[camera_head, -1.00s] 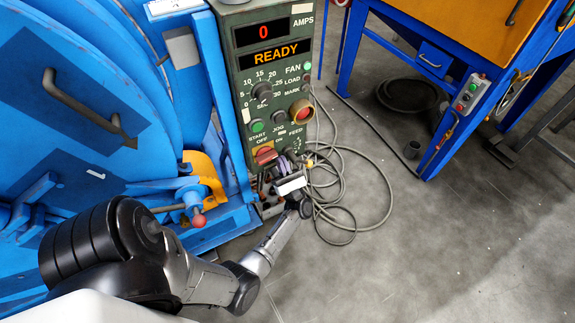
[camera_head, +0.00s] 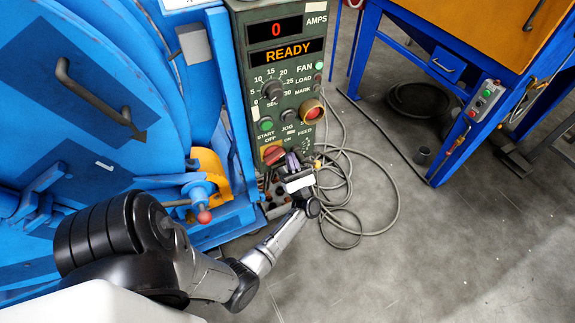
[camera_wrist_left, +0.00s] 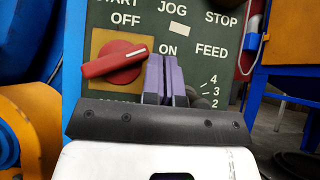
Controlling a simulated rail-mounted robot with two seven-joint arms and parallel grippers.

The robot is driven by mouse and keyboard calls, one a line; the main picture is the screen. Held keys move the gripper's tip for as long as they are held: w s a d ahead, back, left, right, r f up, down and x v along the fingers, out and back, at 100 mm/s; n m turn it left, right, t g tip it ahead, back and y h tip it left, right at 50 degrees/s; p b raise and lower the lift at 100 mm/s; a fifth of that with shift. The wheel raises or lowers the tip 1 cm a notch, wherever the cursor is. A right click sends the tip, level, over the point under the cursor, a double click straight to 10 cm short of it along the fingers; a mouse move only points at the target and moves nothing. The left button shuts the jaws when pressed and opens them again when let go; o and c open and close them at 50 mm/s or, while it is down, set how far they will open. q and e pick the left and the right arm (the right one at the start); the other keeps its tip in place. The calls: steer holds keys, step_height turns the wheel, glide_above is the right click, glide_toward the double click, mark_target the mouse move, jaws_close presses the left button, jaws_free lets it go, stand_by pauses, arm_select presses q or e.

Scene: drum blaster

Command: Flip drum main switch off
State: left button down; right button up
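The drum main switch is a red rotary knob (camera_head: 272,154) low on the green control panel. It also shows in the wrist view (camera_wrist_left: 114,61) on a yellow plate, with OFF above it and ON to its right. Its bar lies nearly level, slightly tilted, with its right end towards ON. My left gripper (camera_head: 291,162) is just right of the knob, in front of the panel. In the wrist view its purple fingers (camera_wrist_left: 166,78) are together with nothing seen between them, beside the knob's right end. Whether they touch it I cannot tell. My right gripper is not in view.
The panel (camera_head: 287,90) reads 0 amps and READY, with other knobs and buttons above the switch. The blue drum machine (camera_head: 90,100) stands to the left. Grey cables (camera_head: 380,222) lie on the floor to the right. A blue and yellow cabinet (camera_head: 470,40) stands at the upper right.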

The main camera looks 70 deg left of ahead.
arm_select(q)
steer(key=v, duration=1.3)
steer(key=shift+d+f, duration=0.3)
steer(key=shift+d, duration=0.05)
